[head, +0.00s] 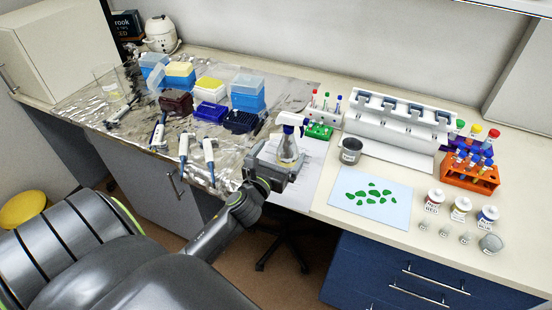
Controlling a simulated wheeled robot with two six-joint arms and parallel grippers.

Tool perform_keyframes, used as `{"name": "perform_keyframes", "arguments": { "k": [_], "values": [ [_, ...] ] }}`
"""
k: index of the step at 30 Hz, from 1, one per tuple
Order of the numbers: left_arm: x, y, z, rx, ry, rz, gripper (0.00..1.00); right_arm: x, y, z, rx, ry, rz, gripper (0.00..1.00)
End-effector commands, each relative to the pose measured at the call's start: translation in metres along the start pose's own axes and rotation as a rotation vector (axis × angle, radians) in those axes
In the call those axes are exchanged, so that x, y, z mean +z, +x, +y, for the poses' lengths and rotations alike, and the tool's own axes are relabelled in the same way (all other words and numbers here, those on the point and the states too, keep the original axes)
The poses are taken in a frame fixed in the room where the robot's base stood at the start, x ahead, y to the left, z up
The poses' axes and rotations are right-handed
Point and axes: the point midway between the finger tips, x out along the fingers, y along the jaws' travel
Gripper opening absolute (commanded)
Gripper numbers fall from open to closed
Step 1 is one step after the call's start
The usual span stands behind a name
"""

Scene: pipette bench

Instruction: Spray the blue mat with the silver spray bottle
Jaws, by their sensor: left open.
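The spray bottle (288,148) stands upright near the middle of the bench, with a white and blue trigger head and a clear-looking, silvery body. My left gripper (273,166) is open right at the bottle's near side, in front of its lower part. I cannot tell whether the fingers touch the bottle or stand around it. The light blue mat (343,193) lies flat on the bench to the right, with several green patches on it. My right gripper is not in view.
A grey cup (351,151) stands behind the mat. Several small labelled jars (461,208) stand to its right. A white pipette rack (400,112) and an orange tube rack (470,177) are farther back. Pipettes (209,160) and tip boxes (248,92) crowd the foil-like sheet at left.

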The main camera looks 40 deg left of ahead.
Motion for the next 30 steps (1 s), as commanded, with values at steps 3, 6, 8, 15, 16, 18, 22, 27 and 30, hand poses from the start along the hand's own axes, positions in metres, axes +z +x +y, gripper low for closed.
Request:
{"name": "perform_keyframes", "arguments": {
  "k": [3,6,8,15,16,18,22,27,30],
  "values": [
    [-0.001,0.015,0.0,0.001,0.001,-0.001,1.0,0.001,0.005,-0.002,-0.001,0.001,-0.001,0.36],
    [-0.002,0.028,0.0,0.001,0.0,0.0,1.0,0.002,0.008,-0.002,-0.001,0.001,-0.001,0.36],
    [-0.001,0.035,0.0,0.001,-0.001,-0.001,1.0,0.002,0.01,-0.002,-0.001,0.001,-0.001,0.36],
    [-0.002,0.063,0.001,0.001,-0.001,0.0,1.0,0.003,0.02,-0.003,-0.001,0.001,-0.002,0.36],
    [-0.002,0.066,0.0,0.001,-0.002,0.0,1.0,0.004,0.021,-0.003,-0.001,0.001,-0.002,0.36],
    [-0.003,0.073,0.001,0.002,-0.002,0.002,1.0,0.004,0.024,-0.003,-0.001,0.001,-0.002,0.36],
    [-0.002,0.082,0.001,0.002,-0.001,0.002,1.0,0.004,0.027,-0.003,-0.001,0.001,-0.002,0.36],
    [-0.001,0.087,0.001,0.001,-0.002,0.002,1.0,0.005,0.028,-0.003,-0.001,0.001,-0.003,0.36],
    [0.0,0.088,0.001,0.002,-0.002,0.002,1.0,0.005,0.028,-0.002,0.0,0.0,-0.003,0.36]
  ]
}}
